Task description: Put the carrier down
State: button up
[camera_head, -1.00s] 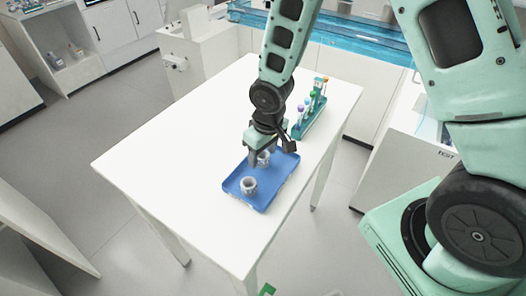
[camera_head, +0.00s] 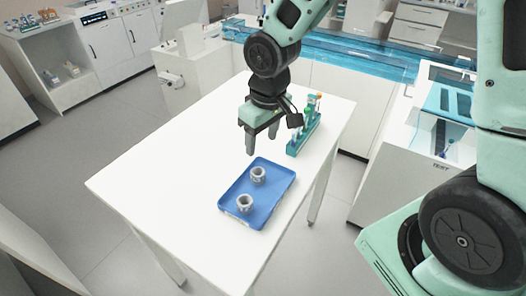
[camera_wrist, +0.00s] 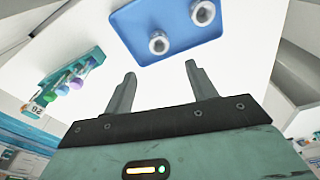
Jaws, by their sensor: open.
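Two small grey ring-shaped carriers stand upright on the blue tray (camera_head: 274,193) on the white table. One carrier (camera_head: 258,174) is near the tray's middle and the other carrier (camera_head: 244,203) is closer to its front left. My gripper (camera_head: 260,144) is open and empty above the table, just behind the tray and apart from both carriers. In the wrist view my gripper (camera_wrist: 160,72) has its fingers spread with nothing between them. The nearer carrier (camera_wrist: 158,43) and the farther carrier (camera_wrist: 202,13) show beyond the fingertips there.
A teal tube rack (camera_head: 303,137) with several coloured-cap tubes stands right of my gripper; it also shows in the wrist view (camera_wrist: 50,86). The left of the white table (camera_head: 160,180) is clear. A blue track (camera_head: 345,62) runs behind.

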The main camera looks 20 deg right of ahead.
jog(key=s+a+r+n, duration=0.1)
jog(key=s+a+r, duration=0.2)
jog(key=s, duration=0.7)
jog(key=s+a+r+n+g, duration=0.1)
jog(key=s+a+r+n, duration=0.1)
jog(key=s, duration=0.8)
jog(key=shift+a+r, duration=0.7)
jog(key=shift+r, duration=0.15)
notch_tip(320, 180, down, 5)
jog(key=b, duration=0.5)
jog(key=shift+w, duration=0.1)
